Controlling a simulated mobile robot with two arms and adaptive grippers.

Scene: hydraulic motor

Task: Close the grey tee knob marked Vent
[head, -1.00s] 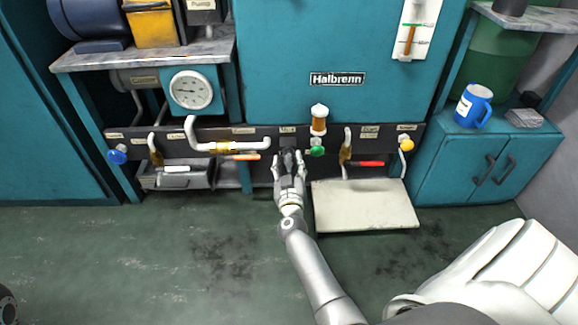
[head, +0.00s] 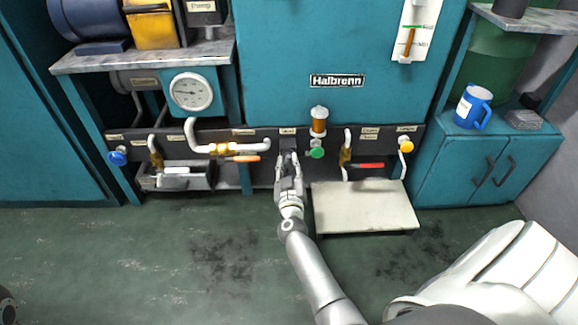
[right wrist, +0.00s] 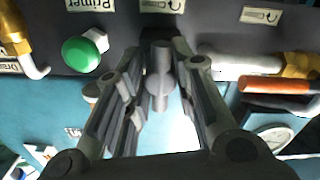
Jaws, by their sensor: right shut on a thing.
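The grey tee knob (right wrist: 161,75) stands out from the dark panel in the right wrist view, between my right gripper's fingers. My right gripper (right wrist: 157,62) is shut on it, with one finger on each side. In the head view my right gripper (head: 290,165) reaches up to the panel strip just left of the green knob and hides most of the tee knob. The label above it is too small to read.
A green knob (head: 316,153) marked Primer in the wrist view sits close on the right. An orange-handled valve (head: 245,158) is to the left, a red-handled one (head: 368,164) to the right. A pale platform (head: 362,207) juts out below right.

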